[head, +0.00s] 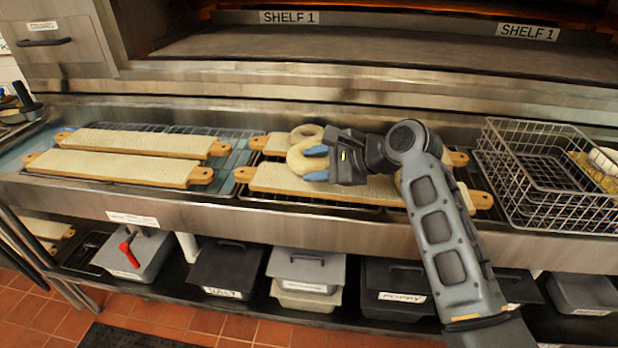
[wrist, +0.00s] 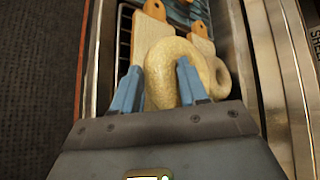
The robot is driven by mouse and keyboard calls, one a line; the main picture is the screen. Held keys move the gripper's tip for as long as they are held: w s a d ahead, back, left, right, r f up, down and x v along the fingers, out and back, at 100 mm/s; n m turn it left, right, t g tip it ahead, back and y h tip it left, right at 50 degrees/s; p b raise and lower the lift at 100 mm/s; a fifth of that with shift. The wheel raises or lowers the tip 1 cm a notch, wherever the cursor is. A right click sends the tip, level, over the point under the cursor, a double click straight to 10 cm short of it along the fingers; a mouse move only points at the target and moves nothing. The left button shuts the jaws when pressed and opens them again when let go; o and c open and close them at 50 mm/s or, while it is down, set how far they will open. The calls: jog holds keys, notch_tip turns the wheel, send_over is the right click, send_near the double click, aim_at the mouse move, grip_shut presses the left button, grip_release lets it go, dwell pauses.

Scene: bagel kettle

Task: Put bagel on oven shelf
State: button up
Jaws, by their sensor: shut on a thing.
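A pale bagel (wrist: 172,62) is between the blue fingers of my gripper (wrist: 157,85), which is shut on it. In the head view the held bagel (head: 301,160) shows at the left of my gripper (head: 316,163), over the boards on the counter. A second bagel (wrist: 218,77) is beside it in the wrist view, and its top (head: 306,132) shows behind the held one in the head view. The oven shelf (head: 390,50), labelled SHELF 1, is at the back, above the counter. Its opening is empty where visible.
Several long boards with pale covers, such as one at the left (head: 110,168), lie on the counter. A wire basket (head: 545,190) stands at the right. A steel ledge (head: 250,80) runs below the oven opening. Lidded bins (head: 225,270) sit underneath.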

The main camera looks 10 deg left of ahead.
jog(key=shift+w+a+f, duration=0.15)
jog(key=shift+a+f, duration=0.25)
jog(key=shift+a, duration=0.3)
jog(key=shift+f, duration=0.2)
notch_tip(320, 180, down, 2)
jog(key=shift+f+p, duration=0.3)
jog(key=shift+p, duration=0.5)
jog(key=shift+f, duration=0.4)
